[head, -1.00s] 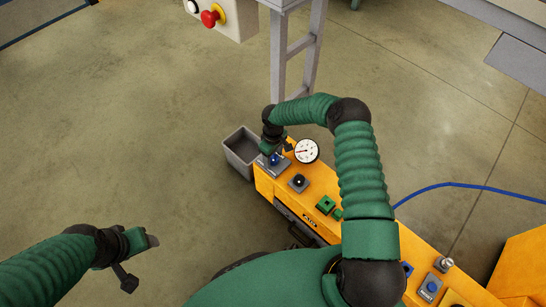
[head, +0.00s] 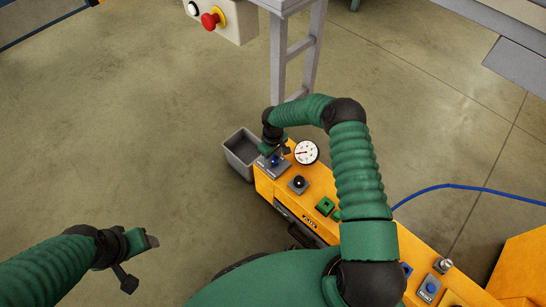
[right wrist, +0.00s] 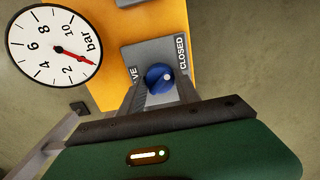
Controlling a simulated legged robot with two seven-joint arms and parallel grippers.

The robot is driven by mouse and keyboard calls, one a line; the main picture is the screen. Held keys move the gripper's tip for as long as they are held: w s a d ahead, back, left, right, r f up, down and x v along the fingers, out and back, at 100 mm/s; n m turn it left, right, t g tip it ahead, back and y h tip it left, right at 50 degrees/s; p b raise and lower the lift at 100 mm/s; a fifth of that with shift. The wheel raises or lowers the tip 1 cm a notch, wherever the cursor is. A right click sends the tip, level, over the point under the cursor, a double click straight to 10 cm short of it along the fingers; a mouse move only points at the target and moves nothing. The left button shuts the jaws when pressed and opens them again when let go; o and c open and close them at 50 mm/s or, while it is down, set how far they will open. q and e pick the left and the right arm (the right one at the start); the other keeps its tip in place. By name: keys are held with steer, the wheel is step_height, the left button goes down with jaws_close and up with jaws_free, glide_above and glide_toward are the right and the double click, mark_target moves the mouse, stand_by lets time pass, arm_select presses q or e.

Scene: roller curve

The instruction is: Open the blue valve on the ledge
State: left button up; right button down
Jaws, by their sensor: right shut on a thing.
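The blue valve (right wrist: 160,77) is a round knob with a pale dot on a grey plate, on the yellow ledge (head: 290,168). The plate reads "CLOSED" on one side, and the dot lies on the knob's side toward that word. My right gripper (right wrist: 162,88) is shut on the valve, one finger at each side, hiding part of the plate's lettering. In the head view my right gripper (head: 275,155) is over the valve (head: 275,161) at the ledge's far end. My left gripper (head: 142,263) is open and empty over the floor, far from the ledge.
A white gauge (head: 306,152) marked "bar" stands beside the valve, its red needle at the low end. A black knob (head: 298,183) and green parts (head: 325,205) sit along the ledge. A grey bin (head: 241,153) stands at its end. The floor at left is clear.

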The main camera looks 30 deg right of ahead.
steer(key=m+p, duration=0.1)
steer(key=m, duration=0.2)
steer(key=shift+w+r, duration=0.1)
steer(key=shift+r, duration=0.1)
steer(key=m+p, duration=0.1)
steer(key=m, duration=0.4)
steer(key=shift+f, duration=0.1)
steer(key=m+p, duration=0.1)
steer(key=m, duration=0.3)
steer(key=shift+m, duration=2.4)
steer(key=c, duration=0.9)
jaws_free()
steer(key=shift+f, duration=0.1)
steer(key=shift+o, duration=0.2)
